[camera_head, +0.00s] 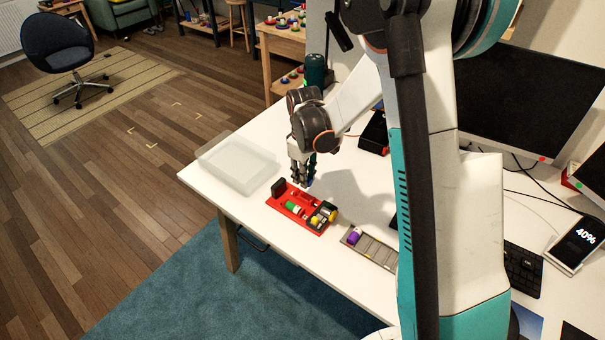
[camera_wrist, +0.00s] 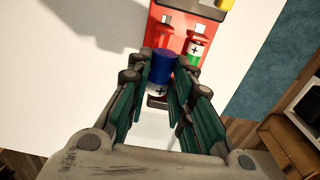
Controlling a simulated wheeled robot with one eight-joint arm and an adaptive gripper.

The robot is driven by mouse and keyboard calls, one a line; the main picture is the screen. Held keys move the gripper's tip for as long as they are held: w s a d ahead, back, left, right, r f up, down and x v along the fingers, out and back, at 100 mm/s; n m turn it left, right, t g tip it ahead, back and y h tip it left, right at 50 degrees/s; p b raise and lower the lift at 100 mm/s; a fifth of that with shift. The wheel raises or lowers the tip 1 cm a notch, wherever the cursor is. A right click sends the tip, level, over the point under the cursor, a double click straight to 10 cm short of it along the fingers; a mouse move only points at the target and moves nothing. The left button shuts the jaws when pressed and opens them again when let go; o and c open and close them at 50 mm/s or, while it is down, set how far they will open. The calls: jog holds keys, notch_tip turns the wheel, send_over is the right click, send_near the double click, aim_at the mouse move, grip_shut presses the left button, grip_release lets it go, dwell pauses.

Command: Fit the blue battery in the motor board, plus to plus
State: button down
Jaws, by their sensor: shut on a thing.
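The red motor board (camera_head: 297,208) lies on the white table. It also shows at the top of the wrist view (camera_wrist: 179,21). A green battery (camera_wrist: 195,52) with a white band and a plus mark sits in its right-hand slot in the wrist view. My gripper (camera_head: 303,181) is over the far left end of the board. In the wrist view my gripper (camera_wrist: 165,92) is shut on the blue battery (camera_wrist: 161,67), with a white band and a dark mark at its near end. The fingers hide its sides. I cannot tell whether the battery touches the board.
A grey tray (camera_head: 376,248) holding a purple battery (camera_head: 354,236) lies right of the board. A clear plastic box (camera_head: 237,160) stands at the table's left edge. A monitor (camera_head: 530,100), keyboard (camera_head: 522,268) and phone (camera_head: 577,243) are at the right.

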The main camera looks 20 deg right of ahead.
jog(key=shift+f, duration=0.1)
jog(key=shift+f+b, duration=2.1)
jog(key=shift+f, duration=0.35)
jog(key=shift+f+b, duration=0.3)
jog(key=shift+b, duration=0.05)
jog(key=shift+f, duration=0.3)
jog(key=shift+f+b, duration=0.25)
jog(key=shift+b, duration=0.25)
jog(key=shift+f+b, duration=0.3)
jog(key=shift+f, duration=0.05)
jog(key=shift+f, duration=0.15)
dwell(0.4)
jog(key=c, duration=1.3)
grip_release()
jog(key=shift+c, duration=0.2)
